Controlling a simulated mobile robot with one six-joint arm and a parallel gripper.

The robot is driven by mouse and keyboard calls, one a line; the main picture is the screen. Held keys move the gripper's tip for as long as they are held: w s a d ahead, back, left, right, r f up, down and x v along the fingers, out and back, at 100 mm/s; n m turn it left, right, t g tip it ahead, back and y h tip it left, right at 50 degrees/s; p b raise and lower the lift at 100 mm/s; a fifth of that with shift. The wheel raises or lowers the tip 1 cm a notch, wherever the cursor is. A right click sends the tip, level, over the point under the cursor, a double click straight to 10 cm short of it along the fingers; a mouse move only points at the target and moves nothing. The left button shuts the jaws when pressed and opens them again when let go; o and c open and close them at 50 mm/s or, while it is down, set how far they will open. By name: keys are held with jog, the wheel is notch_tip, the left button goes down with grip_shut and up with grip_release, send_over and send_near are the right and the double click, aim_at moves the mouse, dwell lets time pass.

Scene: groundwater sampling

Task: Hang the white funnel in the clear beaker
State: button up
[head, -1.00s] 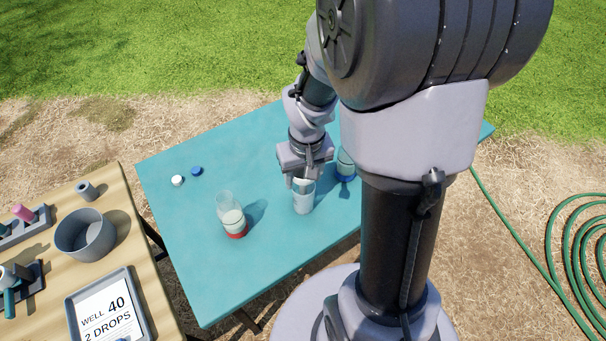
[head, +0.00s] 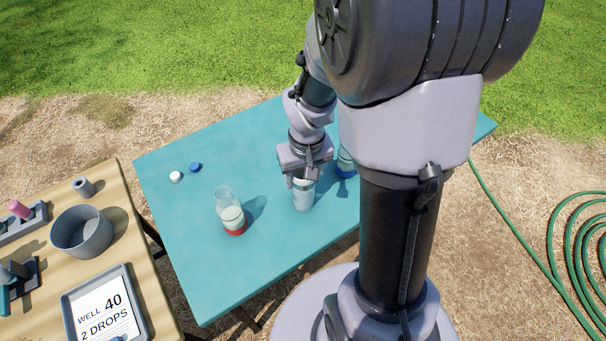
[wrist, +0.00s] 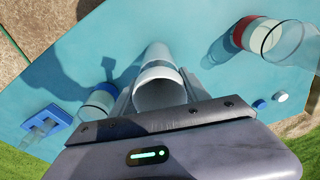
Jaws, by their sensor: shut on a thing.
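The white funnel (wrist: 160,94) is between the two fingers of my gripper (wrist: 157,98) in the wrist view, its wide round mouth facing the camera. My gripper is shut on it. The clear beaker (head: 303,199) stands upright on the teal table, directly below my gripper (head: 303,180) in the head view. In the wrist view the beaker (wrist: 158,54) shows just beyond the funnel, in line with it. The funnel's lower part is hidden, so I cannot tell whether it rests on the beaker's rim.
A clear container with a red base (head: 232,216) stands left of the beaker; a blue-based one (head: 346,166) stands right, partly hidden by my arm. White (head: 176,176) and blue (head: 195,167) caps lie behind left. A blue stand (wrist: 45,124) shows in the wrist view.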

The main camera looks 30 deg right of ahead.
jog(key=shift+f+b, duration=0.5)
jog(key=shift+f, duration=0.4)
jog(key=o, duration=1.4)
jog(key=r+p, duration=0.3)
jog(key=r, duration=0.2)
jog(key=s+r+p, duration=0.1)
jog(key=r+p, duration=0.2)
jog(key=r, duration=0.3)
jog(key=s+r+p, duration=0.1)
jog(key=r+p, duration=0.2)
jog(key=r, duration=0.3)
jog(key=shift+a+r, duration=0.2)
